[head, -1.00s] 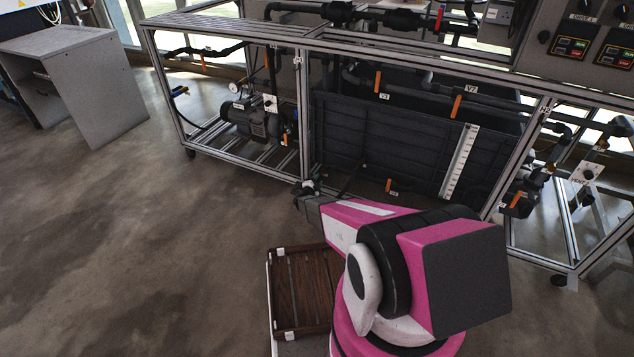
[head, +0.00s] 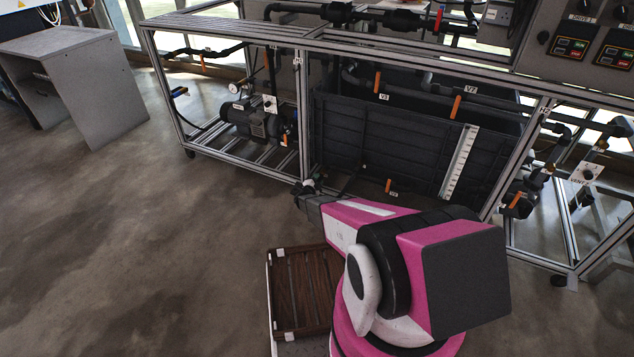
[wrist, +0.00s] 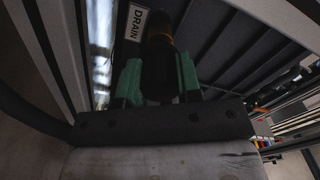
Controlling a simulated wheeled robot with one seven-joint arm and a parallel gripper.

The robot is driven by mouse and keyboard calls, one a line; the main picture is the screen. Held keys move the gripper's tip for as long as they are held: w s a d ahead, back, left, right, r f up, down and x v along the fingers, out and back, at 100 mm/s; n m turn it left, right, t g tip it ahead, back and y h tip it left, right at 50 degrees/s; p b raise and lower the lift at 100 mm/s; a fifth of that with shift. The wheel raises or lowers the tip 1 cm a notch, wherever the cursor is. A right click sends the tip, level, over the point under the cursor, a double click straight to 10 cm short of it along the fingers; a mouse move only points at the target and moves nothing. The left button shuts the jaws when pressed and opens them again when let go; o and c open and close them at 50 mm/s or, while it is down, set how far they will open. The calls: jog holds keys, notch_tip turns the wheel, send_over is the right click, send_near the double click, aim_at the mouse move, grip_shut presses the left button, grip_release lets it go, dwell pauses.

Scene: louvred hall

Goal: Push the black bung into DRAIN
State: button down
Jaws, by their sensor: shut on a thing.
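My gripper (wrist: 159,78) has green fingertips and is shut on the black bung (wrist: 158,68), a dark round body between them in the wrist view. A dim brownish band shows just beyond the bung. The white label reading DRAIN (wrist: 136,22) is just left of and beyond the bung. The bung points toward the dark surface beside the label; shadow hides the drain opening, and I cannot tell whether the bung touches it or is in it. In the head view my gripper (head: 307,188) is small and dark at the foot of the rig's frame, with the bung not distinguishable.
The metal frame (head: 308,120) rises right by my gripper, with the black ribbed tank (head: 385,140) behind it. A pump (head: 250,120) stands inside the frame at left. A slatted brown crate (head: 305,285) is near my base. Open floor lies at left.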

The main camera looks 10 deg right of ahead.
jog(key=shift+x, duration=0.8)
jog(key=c, duration=0.7)
grip_release()
jog(key=v, duration=0.7)
